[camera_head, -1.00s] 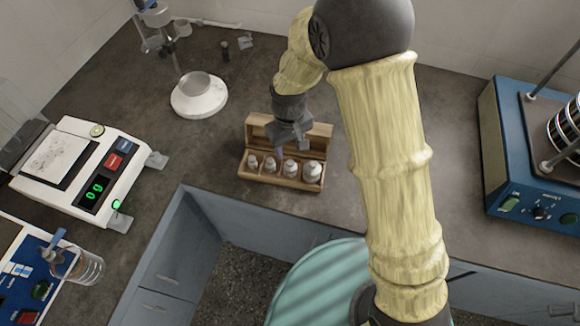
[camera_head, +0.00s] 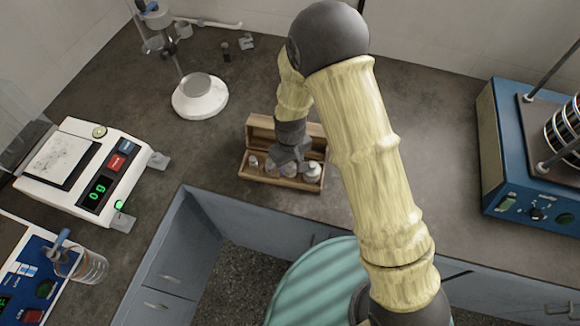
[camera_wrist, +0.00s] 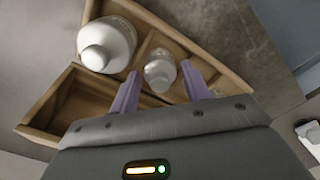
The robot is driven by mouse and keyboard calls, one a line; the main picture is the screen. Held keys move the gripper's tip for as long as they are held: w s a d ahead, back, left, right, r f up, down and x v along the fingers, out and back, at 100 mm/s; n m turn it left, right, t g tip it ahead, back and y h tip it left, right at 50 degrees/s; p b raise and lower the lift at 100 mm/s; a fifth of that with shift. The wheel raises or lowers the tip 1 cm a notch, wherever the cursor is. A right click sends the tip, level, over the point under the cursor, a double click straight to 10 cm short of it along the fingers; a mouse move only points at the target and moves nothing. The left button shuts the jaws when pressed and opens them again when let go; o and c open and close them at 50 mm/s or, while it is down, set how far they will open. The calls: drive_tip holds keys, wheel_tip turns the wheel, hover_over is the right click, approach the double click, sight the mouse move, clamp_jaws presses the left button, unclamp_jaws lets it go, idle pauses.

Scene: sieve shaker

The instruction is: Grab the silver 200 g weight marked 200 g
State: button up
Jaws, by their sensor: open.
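A wooden weight box (camera_head: 262,177) with its lid up holds several silver weights in a row, smallest at left and largest (camera_head: 312,172) at right. No markings are readable, so I cannot tell which is the 200 g weight. My gripper (camera_head: 287,161) is over the middle of the box and hides part of the middle weights. In the wrist view my gripper (camera_wrist: 161,92) is open, its purple fingers apart. A smaller silver weight (camera_wrist: 160,72) lies between and just beyond the fingertips. A larger weight (camera_wrist: 107,45) stands to its left, outside the fingers.
A balance (camera_head: 82,168) reading 0 g stands left of the box. A stand with a round white base (camera_head: 199,97) is behind left. A blue sieve shaker (camera_head: 520,150) stands at right. The counter between box and shaker is clear.

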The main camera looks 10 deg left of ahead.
sight(291, 163)
drive_tip(key=shift+f, duration=0.35)
drive_tip(key=c, duration=0.9)
drive_tip(key=shift+r, duration=0.1)
drive_tip(key=shift+w+r, duration=0.1)
drive_tip(key=shift+r, duration=0.1)
wheel_tip(291, 163, up, 9)
drive_tip(key=shift+f+b, duration=0.1)
drive_tip(key=shift+b, duration=0.5)
drive_tip(key=shift+r, duration=0.35)
